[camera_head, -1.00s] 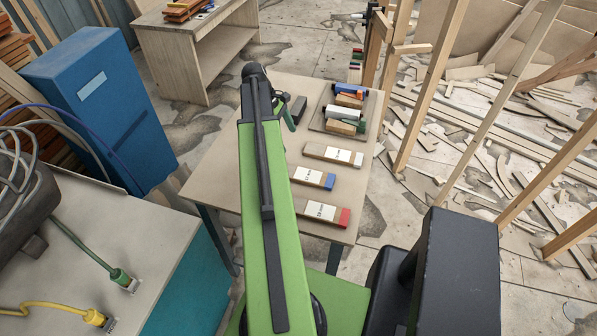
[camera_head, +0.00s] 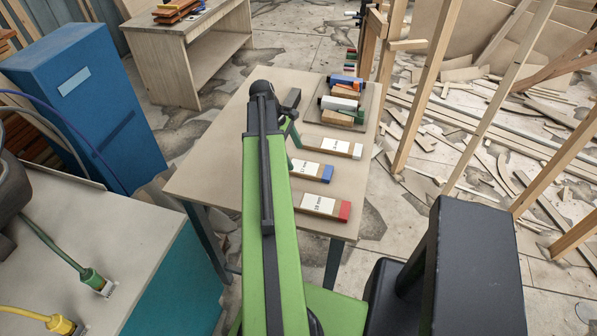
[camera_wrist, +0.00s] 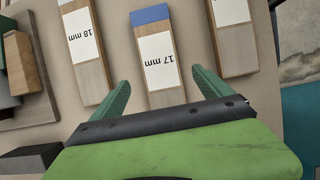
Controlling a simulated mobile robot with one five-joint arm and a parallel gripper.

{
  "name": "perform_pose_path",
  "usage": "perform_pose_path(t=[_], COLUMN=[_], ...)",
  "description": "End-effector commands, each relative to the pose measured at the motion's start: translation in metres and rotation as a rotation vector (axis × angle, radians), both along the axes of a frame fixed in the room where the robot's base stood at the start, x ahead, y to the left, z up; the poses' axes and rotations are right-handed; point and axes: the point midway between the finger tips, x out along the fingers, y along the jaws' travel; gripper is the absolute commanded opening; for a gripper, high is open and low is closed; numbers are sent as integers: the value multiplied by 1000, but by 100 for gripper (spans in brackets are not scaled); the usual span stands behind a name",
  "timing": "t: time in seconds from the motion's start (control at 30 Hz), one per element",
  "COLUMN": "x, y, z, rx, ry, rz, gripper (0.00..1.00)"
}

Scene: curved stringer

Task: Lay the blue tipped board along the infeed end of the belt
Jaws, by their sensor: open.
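The blue tipped board (camera_head: 314,172) lies on the table between a white tipped board (camera_head: 328,145) and a red tipped board (camera_head: 323,207). In the wrist view the blue tipped board (camera_wrist: 158,55) has a white label reading 17 mm, and its blue end points up the picture. My gripper (camera_wrist: 160,80) is open, with one green finger on each side of this board's near wooden end. The fingers look apart from the board; their height above the table is hard to judge. In the head view my gripper (camera_head: 292,130) is partly hidden behind my arm. I cannot make out the belt.
A tray (camera_head: 319,113) with several blocks stands at the far right of the table (camera_head: 215,165). The table's left part is clear. A blue cabinet (camera_head: 85,120) and a teal and white unit (camera_head: 100,225) stand at left. Timber posts (camera_head: 430,80) rise at right.

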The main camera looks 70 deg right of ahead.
Motion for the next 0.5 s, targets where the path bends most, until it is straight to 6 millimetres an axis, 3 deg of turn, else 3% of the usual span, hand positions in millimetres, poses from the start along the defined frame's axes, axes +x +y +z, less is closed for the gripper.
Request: perform_pose_path(t=[0.23,0.5], x=[-12,-15], y=[1,0], z=[-45,-45], rx=[0,0], ry=[0,0], rz=[-2,-2], gripper=[89,89])
